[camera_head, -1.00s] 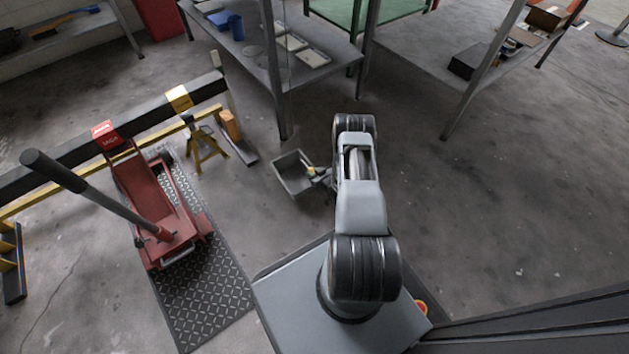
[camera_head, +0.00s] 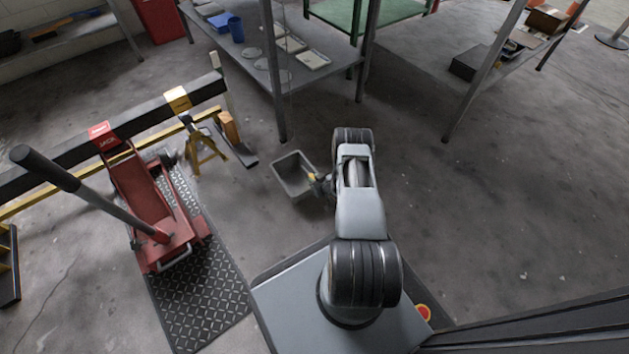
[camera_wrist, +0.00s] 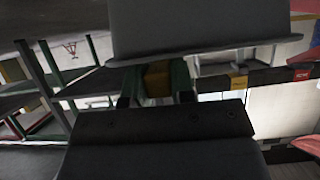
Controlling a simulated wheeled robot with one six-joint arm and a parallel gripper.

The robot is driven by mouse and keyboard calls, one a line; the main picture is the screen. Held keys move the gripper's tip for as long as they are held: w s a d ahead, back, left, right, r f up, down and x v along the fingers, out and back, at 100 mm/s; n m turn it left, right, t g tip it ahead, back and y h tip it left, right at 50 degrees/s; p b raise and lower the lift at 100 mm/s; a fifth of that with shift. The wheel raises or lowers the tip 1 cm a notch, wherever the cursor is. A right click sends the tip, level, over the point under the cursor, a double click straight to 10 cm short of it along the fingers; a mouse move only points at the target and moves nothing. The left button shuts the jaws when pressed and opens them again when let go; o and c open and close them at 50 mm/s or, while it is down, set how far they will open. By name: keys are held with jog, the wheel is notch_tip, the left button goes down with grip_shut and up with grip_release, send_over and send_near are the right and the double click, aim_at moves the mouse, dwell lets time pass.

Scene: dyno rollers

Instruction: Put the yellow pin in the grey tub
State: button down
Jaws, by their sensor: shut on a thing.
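The grey tub (camera_head: 280,180) is an open, square container on the floor, left of my arm in the head view. My gripper (camera_head: 317,180) is at the tub's right rim, partly hidden by my arm. A small yellow end of the pin (camera_head: 312,177) shows there, by the rim; I cannot tell whether it is over the inside. In the wrist view my gripper (camera_wrist: 156,84) is shut on the yellow pin (camera_wrist: 157,78), seen between two dark fingers. The rest of the pin is hidden.
A red floor jack (camera_head: 150,215) with a long handle stands on a tread-plate mat (camera_head: 200,305) at left. A yellow axle stand (camera_head: 204,148) is beyond the tub's left. A grey table (camera_head: 262,68) stands behind. The floor at right is clear.

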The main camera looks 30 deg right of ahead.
jog(key=shift+s+a+f, duration=0.1)
jog(key=shift+s+f, duration=0.1)
jog(key=shift+f, duration=0.25)
jog(key=c, duration=1.1)
grip_release()
jog(key=shift+o, duration=0.6)
jog(key=shift+s+a+f, duration=0.1)
jog(key=shift+a+f, duration=0.05)
